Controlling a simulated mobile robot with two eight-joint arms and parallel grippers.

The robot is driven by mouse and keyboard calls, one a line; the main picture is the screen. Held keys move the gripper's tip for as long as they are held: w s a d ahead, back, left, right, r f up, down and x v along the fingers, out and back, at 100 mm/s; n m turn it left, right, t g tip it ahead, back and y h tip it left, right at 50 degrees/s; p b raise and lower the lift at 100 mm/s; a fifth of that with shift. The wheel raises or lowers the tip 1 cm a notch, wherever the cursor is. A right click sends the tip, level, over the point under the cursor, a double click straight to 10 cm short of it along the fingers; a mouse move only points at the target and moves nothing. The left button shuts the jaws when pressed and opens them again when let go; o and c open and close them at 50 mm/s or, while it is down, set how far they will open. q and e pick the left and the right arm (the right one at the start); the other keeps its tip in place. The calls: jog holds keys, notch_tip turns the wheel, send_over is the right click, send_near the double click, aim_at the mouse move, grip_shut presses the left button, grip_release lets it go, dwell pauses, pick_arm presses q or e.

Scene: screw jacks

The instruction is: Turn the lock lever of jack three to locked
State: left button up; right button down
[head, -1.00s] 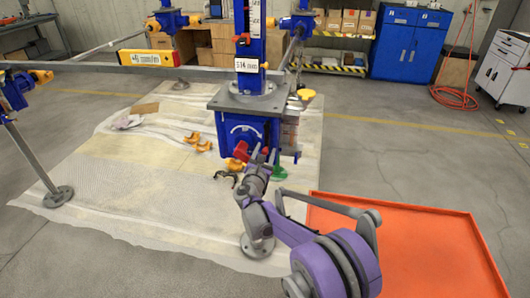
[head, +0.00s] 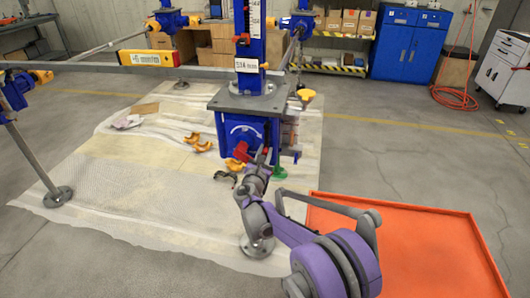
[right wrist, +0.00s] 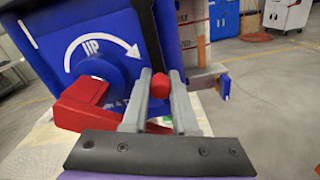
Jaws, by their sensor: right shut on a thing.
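The jack (head: 250,135) stands in the middle of the head view, a blue housing under a grey plate and a column with a scale. Its red lock lever (head: 241,151) is low on the front face. In the right wrist view, the lever's red body (right wrist: 78,106) lies left of the fingers, beside a white arc arrow marked "UP". My right gripper (head: 264,155) is at the lever. In the wrist view, its two grey fingers (right wrist: 159,90) are shut on a red knob (right wrist: 159,84). The fingers hide part of the lever. My left gripper is out of view.
Orange clamps (head: 198,142) and a dark curved part (head: 225,176) lie on the pale floor sheet (head: 120,190). A green piece (head: 280,173) is just right of my gripper. An orange tray (head: 420,240) lies at the right. Grey bars and rods run left from the jack.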

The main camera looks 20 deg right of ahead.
jog(key=shift+s+d, duration=0.1)
dwell(0.8)
jog(key=s+d+r+n, duration=0.5)
jog(key=r+n, duration=0.3)
jog(key=n, duration=1)
jog(key=shift+d+r+p, duration=0.35)
jog(key=shift+d, duration=0.5)
jog(key=c, duration=0.7)
grip_release()
jog(key=shift+a, duration=0.1)
